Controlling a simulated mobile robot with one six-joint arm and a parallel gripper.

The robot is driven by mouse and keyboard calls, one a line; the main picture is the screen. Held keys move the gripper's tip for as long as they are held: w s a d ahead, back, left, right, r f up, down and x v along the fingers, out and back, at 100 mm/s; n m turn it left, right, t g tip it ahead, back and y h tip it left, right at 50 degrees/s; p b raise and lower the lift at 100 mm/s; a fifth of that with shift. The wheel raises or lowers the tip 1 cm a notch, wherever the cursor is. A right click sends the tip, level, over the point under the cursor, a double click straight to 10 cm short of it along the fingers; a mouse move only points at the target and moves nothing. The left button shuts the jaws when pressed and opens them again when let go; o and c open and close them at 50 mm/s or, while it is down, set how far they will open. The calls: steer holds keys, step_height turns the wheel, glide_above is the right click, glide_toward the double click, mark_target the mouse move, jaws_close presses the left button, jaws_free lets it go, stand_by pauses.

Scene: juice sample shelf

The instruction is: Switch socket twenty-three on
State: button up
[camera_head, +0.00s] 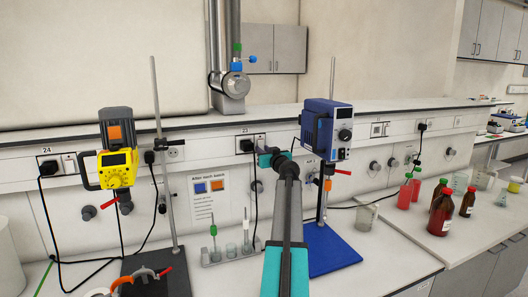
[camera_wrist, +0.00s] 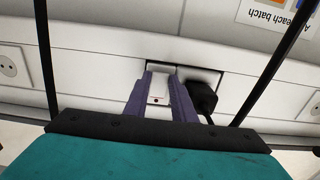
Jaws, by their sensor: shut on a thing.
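Socket twenty-three (camera_head: 248,143) is in the wall trunking, mid-left in the head view, under a "23" label. A black plug (camera_wrist: 203,96) sits in it, with its cable hanging down. The white switch (camera_wrist: 159,86) beside the plug has a small reddish mark near one end. My gripper (camera_head: 267,156) reaches up to this panel, and its purple fingers are on either side of the switch in the wrist view. They are shut on the switch. In the head view my gripper hides part of the switch side.
Socket twenty-four (camera_head: 49,166) is at left, by the yellow stirrer (camera_head: 117,167). A blue stirrer (camera_head: 327,130) stands just right of my arm. Red-brown bottles (camera_head: 441,212) stand at right. A notice (camera_head: 210,194) hangs on the wall.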

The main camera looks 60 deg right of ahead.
steer(key=b, duration=0.3)
steer(key=shift+d+f, duration=0.1)
steer(key=shift+d, duration=0.05)
steer(key=h+b, duration=0.1)
steer(key=b, duration=0.5)
steer(key=shift+t, duration=0.4)
steer(key=o, duration=0.8)
steer(key=shift+s, duration=0.1)
steer(key=shift+b+v, duration=2.2)
steer(key=shift+v, duration=4.65)
